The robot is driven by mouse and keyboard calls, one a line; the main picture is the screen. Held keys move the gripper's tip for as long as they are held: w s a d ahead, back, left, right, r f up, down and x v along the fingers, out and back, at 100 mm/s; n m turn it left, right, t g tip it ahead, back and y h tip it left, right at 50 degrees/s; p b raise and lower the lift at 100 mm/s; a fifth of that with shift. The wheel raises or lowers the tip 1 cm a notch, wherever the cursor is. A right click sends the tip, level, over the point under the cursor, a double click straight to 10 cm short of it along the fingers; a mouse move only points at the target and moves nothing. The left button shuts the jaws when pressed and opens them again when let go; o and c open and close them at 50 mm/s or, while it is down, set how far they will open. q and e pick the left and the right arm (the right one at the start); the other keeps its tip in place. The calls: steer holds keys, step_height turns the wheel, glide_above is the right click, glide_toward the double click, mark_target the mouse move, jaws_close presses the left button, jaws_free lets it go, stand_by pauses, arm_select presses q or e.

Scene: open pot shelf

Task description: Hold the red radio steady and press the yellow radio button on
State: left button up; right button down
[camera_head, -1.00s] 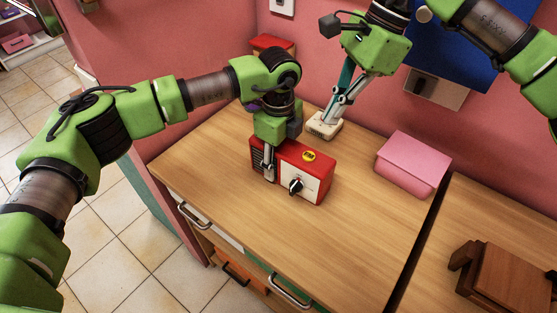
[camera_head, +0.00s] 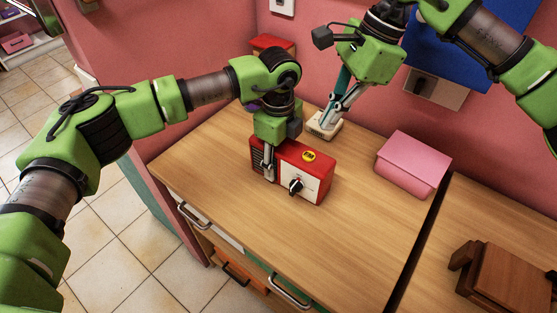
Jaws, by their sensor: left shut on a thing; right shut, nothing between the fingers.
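The red radio (camera_head: 318,192) stands on the wooden counter, with a white front panel and a dark knob. The yellow button (camera_head: 309,156) is on its top edge, toward the right, and nothing covers it. My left gripper (camera_head: 268,172) is shut on the radio's left part, one finger showing against its front. My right gripper (camera_head: 331,117) is shut and empty behind the radio. Its fingertips are close above or at a small cream object; contact cannot be told.
The cream object (camera_head: 322,130) sits behind the radio. A pink box (camera_head: 412,165) is at the right by the wall, and a brown wooden thing (camera_head: 505,280) is on the neighbouring counter. The wooden counter (camera_head: 350,240) is clear in front of the radio.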

mark_target(311, 158)
steer(key=shift+s+a+f+m+t, duration=0.25)
steer(key=shift+a+f+t, duration=0.1)
steer(key=shift+f+t, duration=0.1)
steer(key=shift+s+a+f+m+t, duration=0.25)
steer(key=shift+a+f+t, duration=0.1)
steer(key=shift+f+t, duration=0.1)
steer(key=shift+a+m+t, duration=0.35)
steer(key=shift+m+t, duration=0.05)
steer(key=shift+t, duration=0.2)
steer(key=shift+s+a+r+m+t+y, duration=0.1)
steer(key=shift+a+r+m+t+y, duration=0.25)
steer(key=shift+t, duration=0.25)
steer(key=shift+s+a+f+m+t+y, duration=0.1)
steer(key=shift+f+m+t+y, duration=0.1)
steer(key=shift+f+m+t, duration=0.4)
steer(key=shift+s+d+f+m+t+y, duration=0.1)
steer(key=shift+f+m+t+y, duration=0.15)
steer(key=shift+f+t, duration=0.65)
steer(key=shift+s+a+f+m+t+y, duration=0.1)
steer(key=shift+f+m+t+y, duration=0.2)
steer(key=shift+f, duration=0.8)
steer(key=shift+f, duration=0.1)
